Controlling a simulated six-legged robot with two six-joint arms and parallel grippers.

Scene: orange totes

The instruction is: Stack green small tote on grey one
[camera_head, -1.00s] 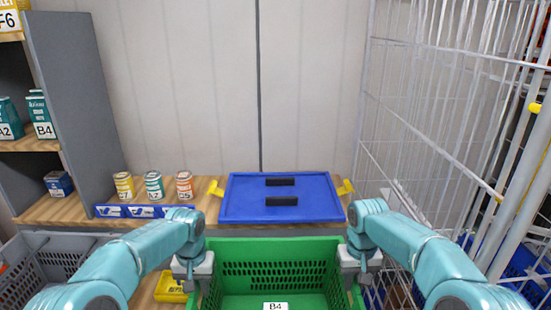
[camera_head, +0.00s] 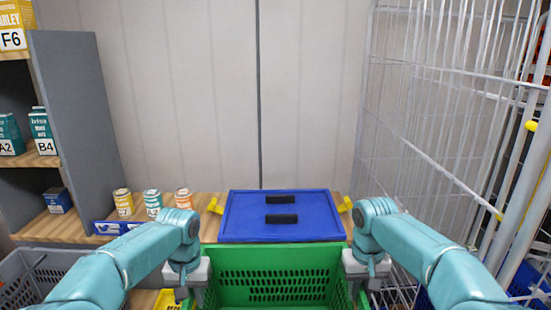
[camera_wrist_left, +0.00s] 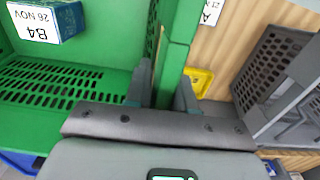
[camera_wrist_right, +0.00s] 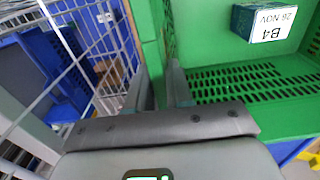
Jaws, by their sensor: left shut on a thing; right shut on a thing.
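The green tote (camera_head: 272,262) is low in the middle of the head view, between my two arms. My left gripper (camera_head: 188,283) is shut on its left wall, and the left wrist view shows both fingers (camera_wrist_left: 163,88) around the green rim. My right gripper (camera_head: 365,270) is shut on its right wall, and the right wrist view shows the fingers (camera_wrist_right: 160,88) around that rim. A blue box (camera_wrist_right: 262,22) labelled B4 lies inside the tote. A grey tote (camera_head: 35,272) stands at the lower left and also shows in the left wrist view (camera_wrist_left: 270,75).
A blue lid-like panel (camera_head: 280,215) with black handles lies behind the green tote. Several cans (camera_head: 152,202) stand on the wooden counter. A wire cage (camera_head: 430,130) rises close on the right. A grey shelf unit (camera_head: 75,130) stands at the left. A yellow bin (camera_wrist_left: 199,82) lies near the left gripper.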

